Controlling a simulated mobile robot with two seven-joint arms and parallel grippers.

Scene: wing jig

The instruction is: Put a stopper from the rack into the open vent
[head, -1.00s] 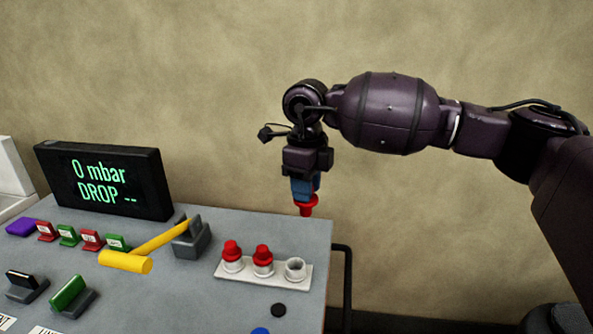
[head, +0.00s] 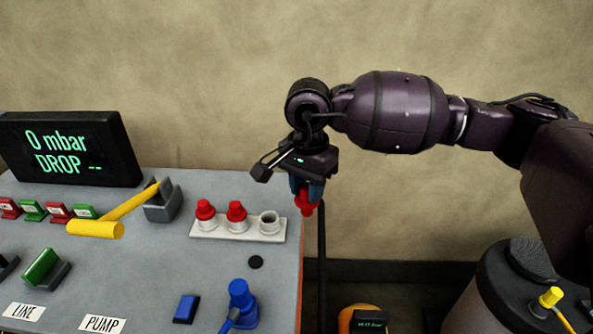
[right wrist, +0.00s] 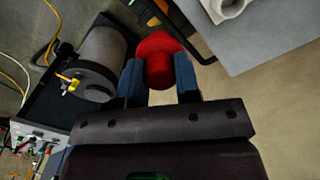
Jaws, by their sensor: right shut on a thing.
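My right gripper (head: 306,196) is shut on a red stopper (head: 304,206), held up in the air just past the right edge of the bench. In the right wrist view the red stopper (right wrist: 158,60) sits between the blue fingertips of the gripper (right wrist: 160,78). The white rack (head: 238,233) on the bench has two red stoppers (head: 206,210) (head: 237,212) standing in its left and middle sockets. Its right socket (head: 269,222) is empty. I cannot make out an open vent for certain. My left gripper is not in view.
A yellow-handled lever (head: 130,205) and a display (head: 70,149) reading "0 mbar DROP --" stand left of the rack. A blue fitting (head: 241,298) is at the bench front. A dark rail (head: 321,265) runs along the bench's right side. A grey cylinder (head: 497,295) stands lower right.

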